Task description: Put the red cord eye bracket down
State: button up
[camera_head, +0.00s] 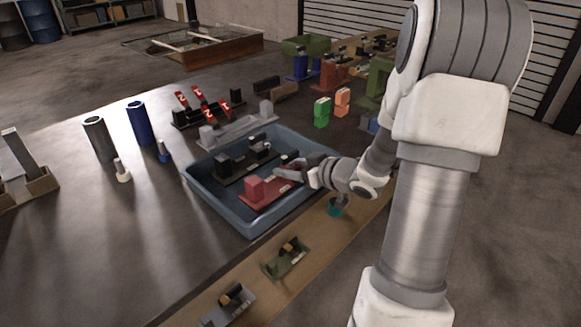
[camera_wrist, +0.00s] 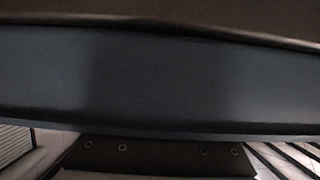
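The red cord eye bracket (camera_head: 256,190) has a flat base with an upright red block at its left end. In the head view it is inside the blue tray (camera_head: 250,228), at the near side, and looks level. Whether its base touches the tray floor cannot be told. My gripper (camera_head: 287,172) reaches into the tray from the right, at the bracket's right end. Its fingertips are too small and partly hidden, so its grip cannot be told. In the wrist view a dark blue-grey surface, probably the tray wall (camera_wrist: 160,80), fills most of the picture.
A black bracket (camera_head: 232,163) lies behind the red one in the tray. A grey bracket (camera_head: 238,130) and a black rack with red pieces (camera_head: 205,108) stand behind the tray. A conveyor strip (camera_head: 235,275) with small parts runs along the front.

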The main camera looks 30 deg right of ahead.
jog(key=shift+o, duration=1.3)
jog(key=shift+s+d+r, duration=0.1)
jog(key=shift+s+r, duration=0.15)
jog(key=shift+r, duration=0.1)
jog(key=p+v, duration=0.3)
jog(key=v, duration=0.8)
jog(key=shift+s+p, duration=0.15)
jog(key=shift+p, duration=0.2)
jog(key=shift+d, duration=0.15)
